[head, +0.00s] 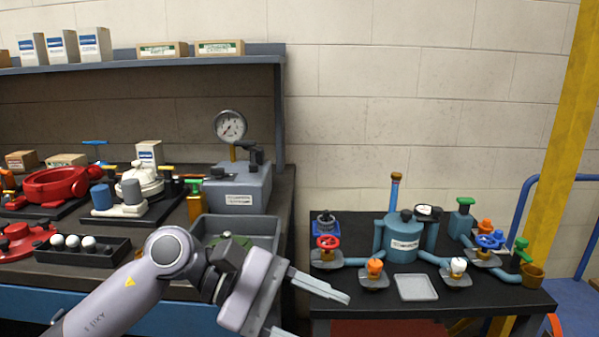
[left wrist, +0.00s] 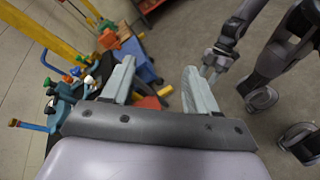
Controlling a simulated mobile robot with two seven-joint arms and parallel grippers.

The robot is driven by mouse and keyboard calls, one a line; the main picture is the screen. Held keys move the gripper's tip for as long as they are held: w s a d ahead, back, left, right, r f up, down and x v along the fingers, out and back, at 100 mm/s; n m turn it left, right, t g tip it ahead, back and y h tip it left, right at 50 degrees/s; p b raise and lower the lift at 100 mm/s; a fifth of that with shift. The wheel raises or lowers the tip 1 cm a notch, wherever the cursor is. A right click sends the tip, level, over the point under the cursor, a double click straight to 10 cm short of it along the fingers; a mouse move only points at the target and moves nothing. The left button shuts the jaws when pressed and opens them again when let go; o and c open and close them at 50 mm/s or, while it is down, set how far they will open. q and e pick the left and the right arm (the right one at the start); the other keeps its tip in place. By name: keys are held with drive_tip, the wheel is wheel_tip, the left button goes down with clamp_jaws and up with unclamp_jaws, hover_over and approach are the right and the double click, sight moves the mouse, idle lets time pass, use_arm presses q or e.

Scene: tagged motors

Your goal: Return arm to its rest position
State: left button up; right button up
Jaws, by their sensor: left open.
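My left gripper (head: 311,311) reaches in from the lower left of the head view, in front of the gap between the workbench and the small table. Its two grey fingers are spread apart, and nothing shows between them. In the left wrist view my left gripper (left wrist: 160,85) also shows open and empty, with the floor and the table's coloured parts beyond it. My right gripper does not show clearly in the head view. Grey arm links of mine show at the right of the left wrist view.
The workbench (head: 150,278) on the left holds red and white motors, a grey bin (head: 262,225) and a pressure gauge (head: 230,126). The dark table (head: 460,302) on the right holds a blue tank (head: 405,238), valves and a light tray (head: 416,287). A yellow post (head: 567,130) stands right.

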use_arm(q)
drive_tip(key=w+a+f+m+t+y+p, duration=0.15)
drive_tip(key=w+a+f+m+t, duration=0.35)
drive_tip(key=m+t, duration=0.8)
drive_tip(key=a+f+m+t+p, duration=0.25)
drive_tip(key=a+m+t, duration=0.45)
drive_tip(key=m, duration=0.9)
drive_tip(key=s+a+f+n+g+y, duration=0.3)
drive_tip(key=s+a+f+n+y, duration=0.2)
drive_tip(key=s+f+n, duration=0.3)
drive_tip(key=s+a+f+n+g+y+p, duration=0.1)
drive_tip(key=s+a+f+n+g+y, duration=0.2)
drive_tip(key=f+n, duration=0.8)
drive_tip(key=s+a+f+y, duration=0.2)
drive_tip(key=s+f, duration=0.2)
drive_tip(key=shift+s+a, duration=0.15)
drive_tip(key=shift+s, duration=0.25)
